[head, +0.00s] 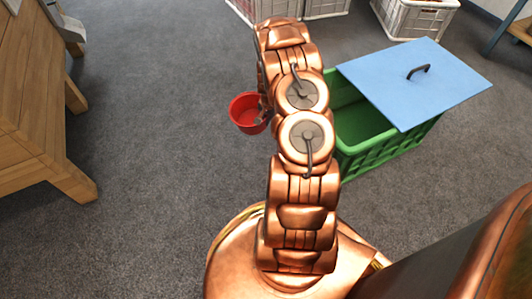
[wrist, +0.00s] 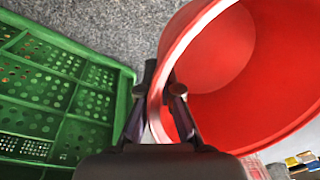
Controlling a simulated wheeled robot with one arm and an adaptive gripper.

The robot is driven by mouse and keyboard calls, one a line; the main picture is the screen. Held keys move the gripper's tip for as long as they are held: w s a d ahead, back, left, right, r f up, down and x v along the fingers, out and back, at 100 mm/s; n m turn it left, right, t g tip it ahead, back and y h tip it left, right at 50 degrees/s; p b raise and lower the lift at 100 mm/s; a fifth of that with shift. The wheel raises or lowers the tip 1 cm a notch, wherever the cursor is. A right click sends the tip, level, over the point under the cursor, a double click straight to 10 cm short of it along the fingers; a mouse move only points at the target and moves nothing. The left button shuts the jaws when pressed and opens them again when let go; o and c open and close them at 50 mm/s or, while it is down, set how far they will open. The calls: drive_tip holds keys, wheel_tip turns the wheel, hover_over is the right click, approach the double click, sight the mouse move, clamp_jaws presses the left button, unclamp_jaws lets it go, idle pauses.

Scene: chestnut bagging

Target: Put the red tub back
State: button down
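The red tub (head: 246,113) hangs in the air left of my arm in the head view, its open mouth showing. In the wrist view the tub (wrist: 222,60) fills the right side, tilted, and its inside looks empty. My gripper (wrist: 164,84) is shut on the tub's wall, one finger outside and one inside the rim. In the head view my gripper (head: 264,112) is mostly hidden behind my arm.
A green crate (head: 384,155) stands right of my arm, partly covered by a blue lid (head: 415,84) with a dark handle. Its perforated side (wrist: 60,92) shows in the wrist view. A wooden table (head: 35,110) stands left. Pale crates (head: 415,18) stand at the back. Grey carpet between is clear.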

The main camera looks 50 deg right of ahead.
drive_tip(key=s+f+m+y+b, duration=0.1)
drive_tip(key=s+f+m+y, duration=0.1)
drive_tip(key=s+f, duration=0.5)
drive_tip(key=shift+g, duration=0.3)
drive_tip(key=f+b, duration=0.1)
drive_tip(key=f, duration=0.1)
drive_tip(key=f+b, duration=0.1)
drive_tip(key=f, duration=0.2)
drive_tip(key=s+f+b, duration=0.1)
drive_tip(key=f+b, duration=0.1)
drive_tip(key=f, duration=0.1)
drive_tip(key=shift+f, duration=0.25)
drive_tip(key=c, duration=1.3)
unclamp_jaws()
drive_tip(key=shift+w+r, duration=0.1)
